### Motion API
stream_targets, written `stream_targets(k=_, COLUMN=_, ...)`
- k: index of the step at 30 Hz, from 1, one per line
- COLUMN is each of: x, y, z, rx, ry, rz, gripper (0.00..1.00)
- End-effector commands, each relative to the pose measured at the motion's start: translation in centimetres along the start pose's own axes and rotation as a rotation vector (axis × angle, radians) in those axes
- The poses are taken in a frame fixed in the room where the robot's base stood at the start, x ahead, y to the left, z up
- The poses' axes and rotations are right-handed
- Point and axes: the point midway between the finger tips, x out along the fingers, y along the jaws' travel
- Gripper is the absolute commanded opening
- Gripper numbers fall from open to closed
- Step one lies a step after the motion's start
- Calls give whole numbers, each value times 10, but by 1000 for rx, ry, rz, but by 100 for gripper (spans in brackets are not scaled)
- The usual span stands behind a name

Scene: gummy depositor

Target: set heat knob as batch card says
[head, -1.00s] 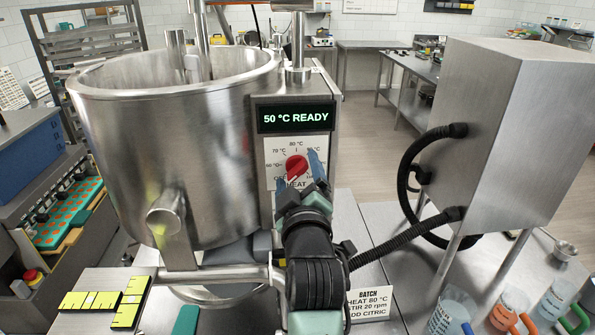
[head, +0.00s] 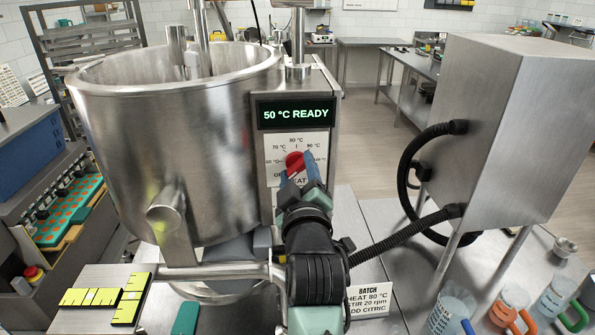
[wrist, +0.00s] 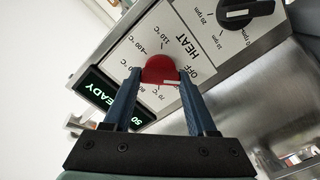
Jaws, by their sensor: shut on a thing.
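The red heat knob (head: 294,161) is on the white dial plate on the front of the steel kettle's control box. My gripper (head: 297,170) is shut on it, a blue finger on each side; the wrist view shows the knob (wrist: 158,68) between the fingertips (wrist: 160,76). The knob's white mark lies between OFF and 70 °C there; its exact setting is partly hidden by a finger. The dial labels include 70, 80 and 100 °C. The display (head: 296,114) reads "50 °C READY". The batch card (head: 368,301) reads HEAT 80 °C, STIR 20 rpm, ADD CITRIC.
A black stir knob (wrist: 250,8) with rpm marks is near the heat knob. The large steel kettle (head: 170,150) is left of the dial. A steel cabinet (head: 490,130) with black hoses (head: 405,235) stands to the right. Several jugs (head: 505,312) are at lower right.

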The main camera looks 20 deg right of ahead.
Motion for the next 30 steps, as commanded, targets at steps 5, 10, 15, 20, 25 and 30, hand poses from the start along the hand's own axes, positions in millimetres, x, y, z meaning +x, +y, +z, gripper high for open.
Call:
stream_targets(k=5, x=0, y=0, z=0, rx=81, ry=0, rz=0, gripper=2)
stream_targets(k=10, x=0, y=0, z=1, rx=209, ry=-1, rz=0, gripper=2)
stream_targets(k=15, x=0, y=0, z=1, rx=369, ry=-1, rz=-1, gripper=2)
stream_targets(k=20, x=0, y=0, z=1, rx=521, ry=0, rz=-1, gripper=2)
stream_targets(k=25, x=0, y=0, z=1, rx=683, ry=-1, rz=-2, gripper=2)
stream_targets(k=30, x=0, y=0, z=1, rx=845, ry=-1, rz=-2, gripper=2)
